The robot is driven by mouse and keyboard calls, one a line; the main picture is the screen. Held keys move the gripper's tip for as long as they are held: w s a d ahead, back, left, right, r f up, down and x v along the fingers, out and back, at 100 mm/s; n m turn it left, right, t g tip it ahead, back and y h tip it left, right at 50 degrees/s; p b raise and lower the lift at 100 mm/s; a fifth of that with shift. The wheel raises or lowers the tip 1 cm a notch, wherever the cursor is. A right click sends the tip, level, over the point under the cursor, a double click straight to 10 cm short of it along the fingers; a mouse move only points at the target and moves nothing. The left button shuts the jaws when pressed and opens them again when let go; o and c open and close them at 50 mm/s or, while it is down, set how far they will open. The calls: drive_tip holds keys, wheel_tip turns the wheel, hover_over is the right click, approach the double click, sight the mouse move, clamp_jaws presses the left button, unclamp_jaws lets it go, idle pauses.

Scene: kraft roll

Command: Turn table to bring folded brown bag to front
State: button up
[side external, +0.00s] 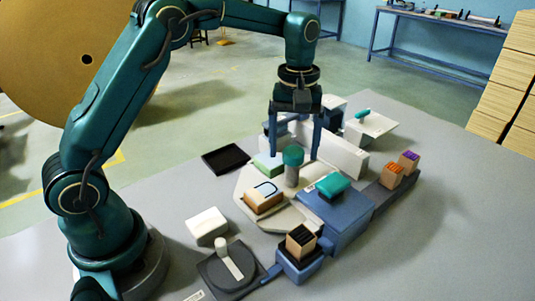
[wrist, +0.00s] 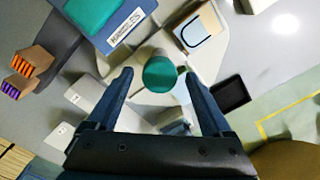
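The turntable (side external: 287,216) is a pale, flat plate on the grey bench, with an upright post topped by a teal knob (side external: 292,155) at its middle. The folded brown bag (side external: 263,197), tan with a pale top and a dark blue loop handle, lies on the plate on the side toward the camera and my arm's base. It also shows in the wrist view (wrist: 200,28), at upper right. My gripper (side external: 293,149) points down over the knob. Its blue fingers are apart, one on each side of the knob, with gaps visible in the wrist view (wrist: 158,74). It holds nothing.
A blue box with a teal block (side external: 333,185) stands right of the plate. A pale upright panel (side external: 342,155) stands behind. A black tray (side external: 226,158) lies at left; a blue holder with a tan box (side external: 301,240) is in front. Bench at far right is clear.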

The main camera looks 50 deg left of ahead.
clamp_jaws()
drive_tip(key=shift+m, duration=4.4)
drive_tip(key=shift+r+m, duration=0.1)
drive_tip(key=shift+m, duration=4.4)
